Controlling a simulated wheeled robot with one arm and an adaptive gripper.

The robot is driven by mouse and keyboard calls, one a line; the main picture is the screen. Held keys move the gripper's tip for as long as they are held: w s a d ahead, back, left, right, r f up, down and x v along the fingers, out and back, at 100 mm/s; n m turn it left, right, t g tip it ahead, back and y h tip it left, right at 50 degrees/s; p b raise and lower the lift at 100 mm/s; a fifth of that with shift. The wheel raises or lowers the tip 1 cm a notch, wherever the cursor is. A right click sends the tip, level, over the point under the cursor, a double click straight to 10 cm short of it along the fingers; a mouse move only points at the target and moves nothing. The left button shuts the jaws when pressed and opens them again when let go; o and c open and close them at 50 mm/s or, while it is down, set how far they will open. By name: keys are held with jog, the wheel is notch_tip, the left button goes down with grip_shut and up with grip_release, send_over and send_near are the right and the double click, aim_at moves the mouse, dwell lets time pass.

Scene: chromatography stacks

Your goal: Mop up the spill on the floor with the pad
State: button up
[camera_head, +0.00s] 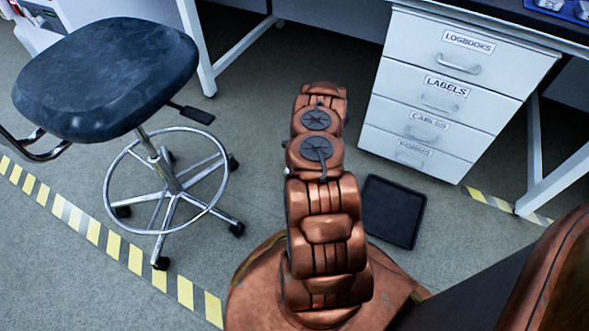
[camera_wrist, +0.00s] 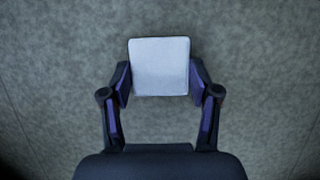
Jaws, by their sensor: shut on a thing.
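My gripper (camera_wrist: 159,82) is shut on a pale, square pad (camera_wrist: 159,62), with one dark finger at each side of it. The pad is over grey floor in the wrist view; how far above the floor it is I cannot tell. In the head view my copper arm reaches forward, and the gripper and pad are hidden. I can make out no clear spill on the floor in either view.
A dark flat tray (camera_head: 394,211) lies on the floor right of my arm, in front of a white drawer cabinet (camera_head: 445,85). A wheeled stool (camera_head: 105,75) stands at left, near yellow-striped floor tape (camera_head: 110,245). White bench legs stand behind.

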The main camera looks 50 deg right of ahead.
jog(key=shift+r, duration=0.1)
jog(key=shift+r+p, duration=1.1)
jog(key=shift+r, duration=1.2)
jog(key=shift+r+p, duration=0.6)
jog(key=shift+r, duration=0.5)
